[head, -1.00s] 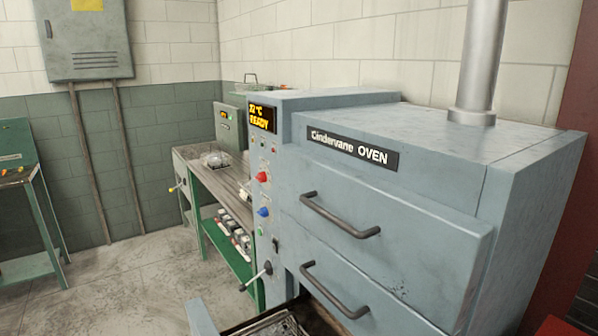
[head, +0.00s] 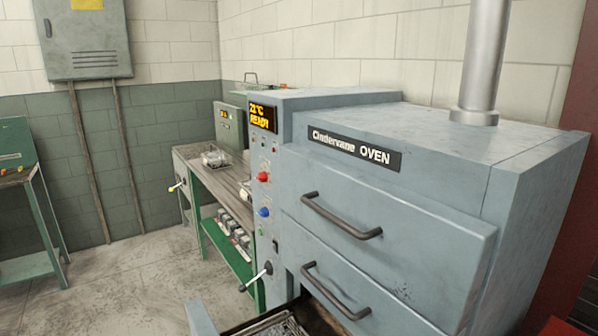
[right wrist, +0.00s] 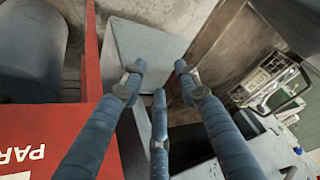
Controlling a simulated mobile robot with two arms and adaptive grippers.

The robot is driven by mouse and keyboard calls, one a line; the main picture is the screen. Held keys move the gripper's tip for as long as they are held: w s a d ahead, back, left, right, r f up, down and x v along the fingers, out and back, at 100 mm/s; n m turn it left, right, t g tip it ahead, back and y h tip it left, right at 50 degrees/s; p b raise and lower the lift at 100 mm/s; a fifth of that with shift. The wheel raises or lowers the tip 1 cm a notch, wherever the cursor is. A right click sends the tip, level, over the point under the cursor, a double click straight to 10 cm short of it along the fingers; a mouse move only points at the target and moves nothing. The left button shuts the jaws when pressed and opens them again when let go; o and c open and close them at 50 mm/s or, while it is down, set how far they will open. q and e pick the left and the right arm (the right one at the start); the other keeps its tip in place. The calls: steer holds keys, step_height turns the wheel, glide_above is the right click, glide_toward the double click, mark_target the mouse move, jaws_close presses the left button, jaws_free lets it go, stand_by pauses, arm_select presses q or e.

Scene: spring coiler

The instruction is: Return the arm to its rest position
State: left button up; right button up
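My right gripper (right wrist: 158,78) shows in the right wrist view. Its three blue-grey fingers are spread apart with nothing between them. A red surface with partly cut-off white lettering (right wrist: 20,155) lies at the left of that view, and grey box-like surfaces (right wrist: 150,50) show beyond the fingertips. Neither gripper shows in the head view, and my left gripper is in no view. The blue-grey oven (head: 450,135) fills the right of the head view. Its display (head: 263,115) appears to read 21 °C and READY.
The oven has two dark drawer handles (head: 340,217) and a lever (head: 257,277). A tray-like opening (head: 265,322) juts out at the bottom edge. A green workbench (head: 205,190) stands behind, another bench (head: 30,185) at the left. Floor between them (head: 120,280) is clear.

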steer(key=s+d+n+g+h, duration=0.1)
steer(key=s+d+n+g, duration=0.1)
steer(key=s+d+n, duration=0.3)
steer(key=s+a+f+m+g, duration=0.1)
steer(key=s+f+m, duration=0.15)
steer(key=f, duration=2.55)
steer(key=s+d+f+g, duration=0.1)
steer(key=s+d+f, duration=0.1)
steer(key=s+f, duration=1.2)
steer(key=s, duration=0.3)
steer(key=shift+s+d+f+n+g, duration=0.15)
steer(key=shift+d+f+n+g, duration=0.15)
steer(key=shift+d+f+n, duration=0.1)
